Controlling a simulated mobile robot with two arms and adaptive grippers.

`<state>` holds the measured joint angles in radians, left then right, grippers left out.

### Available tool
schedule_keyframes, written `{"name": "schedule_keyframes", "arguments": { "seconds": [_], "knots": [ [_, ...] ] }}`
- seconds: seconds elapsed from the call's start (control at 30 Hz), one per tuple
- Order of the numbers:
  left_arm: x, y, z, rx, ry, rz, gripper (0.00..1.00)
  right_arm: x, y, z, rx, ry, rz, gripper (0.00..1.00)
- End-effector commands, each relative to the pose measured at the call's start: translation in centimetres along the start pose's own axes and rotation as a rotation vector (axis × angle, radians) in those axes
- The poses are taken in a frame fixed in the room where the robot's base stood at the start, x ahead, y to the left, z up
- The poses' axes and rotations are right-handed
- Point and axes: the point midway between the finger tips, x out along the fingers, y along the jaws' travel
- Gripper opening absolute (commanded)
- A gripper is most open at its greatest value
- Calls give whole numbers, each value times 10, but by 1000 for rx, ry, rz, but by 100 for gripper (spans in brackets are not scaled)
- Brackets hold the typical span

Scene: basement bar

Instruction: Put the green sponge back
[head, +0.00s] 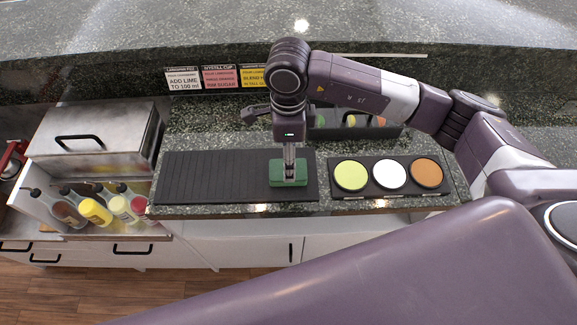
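The green sponge (276,182) lies on the right part of the black ribbed bar mat (210,178). My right gripper (290,175) points straight down, with its narrow fingers at the top of the sponge. From this angle I cannot tell whether the fingers are closed on the sponge or only around it. Behind my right arm stands a dark caddy (385,131) with green and orange things in it; my arm partly hides it. My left gripper is not in view.
A black tray (339,190) with green, white and orange discs lies right of the mat. At left are a metal lidded box (95,138) and a rack of bottles (95,211). Recipe cards (220,78) stand at the back. The mat's left part is clear.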

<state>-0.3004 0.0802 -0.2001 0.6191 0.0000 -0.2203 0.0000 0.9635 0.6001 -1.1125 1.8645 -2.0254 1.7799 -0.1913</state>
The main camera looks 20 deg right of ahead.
Motion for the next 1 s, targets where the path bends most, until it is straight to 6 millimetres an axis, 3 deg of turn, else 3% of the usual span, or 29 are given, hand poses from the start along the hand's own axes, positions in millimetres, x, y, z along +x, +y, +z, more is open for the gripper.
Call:
{"name": "schedule_keyframes", "arguments": {
  "seconds": [0.2, 0.4, 1.0],
  "knots": [
    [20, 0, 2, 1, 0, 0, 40, -44, -1, 1, 0, -3, -6, 63],
    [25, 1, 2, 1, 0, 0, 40, -68, 0, 0, 0, -1, -1, 63],
    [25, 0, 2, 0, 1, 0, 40, -73, 0, 0, 0, 0, 1, 63]
  ]
}}
